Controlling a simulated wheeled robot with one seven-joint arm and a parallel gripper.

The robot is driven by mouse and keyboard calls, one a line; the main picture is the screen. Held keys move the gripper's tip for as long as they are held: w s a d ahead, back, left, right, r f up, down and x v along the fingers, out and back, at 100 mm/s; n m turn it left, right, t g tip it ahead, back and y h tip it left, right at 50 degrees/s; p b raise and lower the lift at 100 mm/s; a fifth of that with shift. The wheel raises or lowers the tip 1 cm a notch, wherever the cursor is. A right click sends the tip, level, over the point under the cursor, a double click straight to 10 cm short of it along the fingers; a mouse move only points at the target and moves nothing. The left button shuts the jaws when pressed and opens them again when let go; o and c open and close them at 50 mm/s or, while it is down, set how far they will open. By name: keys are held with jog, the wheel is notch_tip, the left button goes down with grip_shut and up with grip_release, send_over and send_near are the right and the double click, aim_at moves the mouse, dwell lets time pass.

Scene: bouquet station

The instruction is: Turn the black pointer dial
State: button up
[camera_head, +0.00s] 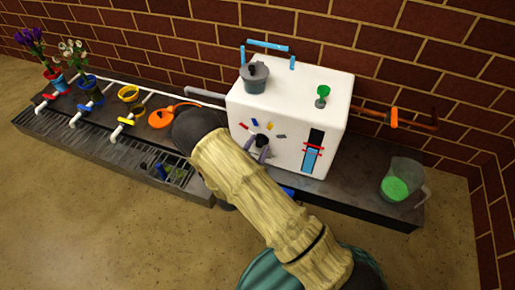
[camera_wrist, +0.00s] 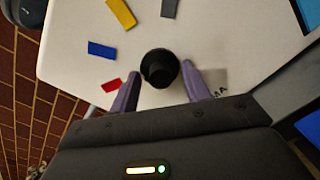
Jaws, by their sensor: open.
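The black dial (camera_wrist: 159,67) sticks out from the front of a white box (camera_head: 288,82). In the wrist view it is a round black knob; which way its pointer faces is hard to tell. The dial also shows small in the head view (camera_head: 262,139). My gripper (camera_wrist: 162,79) is open, with one purple finger on each side of the dial. I cannot tell whether the fingers touch it. Around the dial are a red mark (camera_wrist: 111,85), a blue mark (camera_wrist: 101,50), a yellow mark (camera_wrist: 121,14) and a grey mark (camera_wrist: 169,7).
A jug with green contents (camera_head: 401,179) stands right. Coloured valves (camera_head: 95,104) and flower vases (camera_head: 74,75) line the left bench.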

jog(key=shift+c, duration=0.5)
jog(key=c, duration=0.9)
